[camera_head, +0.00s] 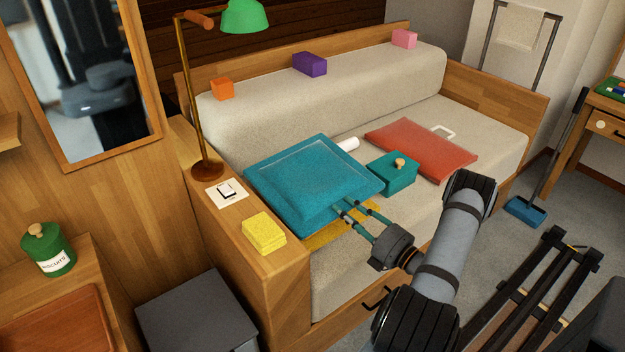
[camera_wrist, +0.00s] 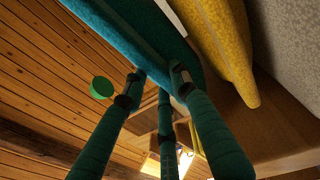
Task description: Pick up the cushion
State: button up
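The teal square cushion (camera_head: 310,175) is at the left end of the sofa, tilted, with its near edge over a yellow piece (camera_head: 335,230). My gripper (camera_head: 356,210) reaches its near right edge from the front. In the wrist view, the cushion (camera_wrist: 145,35) runs between my fingertips (camera_wrist: 158,80), one finger on each side of its edge, and they look closed on it. The yellow piece (camera_wrist: 220,45) lies beside the cushion there. How far the cushion is off the seat is hard to tell.
A teal box (camera_head: 393,174) with a knob sits right of the cushion, near a red folder (camera_head: 422,148). A lamp (camera_head: 205,165), a switch plate (camera_head: 227,193) and yellow pads (camera_head: 263,232) stand on the left armrest. Small blocks line the backrest.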

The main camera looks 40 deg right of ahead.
grip_shut()
jog(key=shift+r, duration=0.1)
dwell(0.3)
notch_tip(320, 180, up, 20)
jog(key=p, duration=1.3)
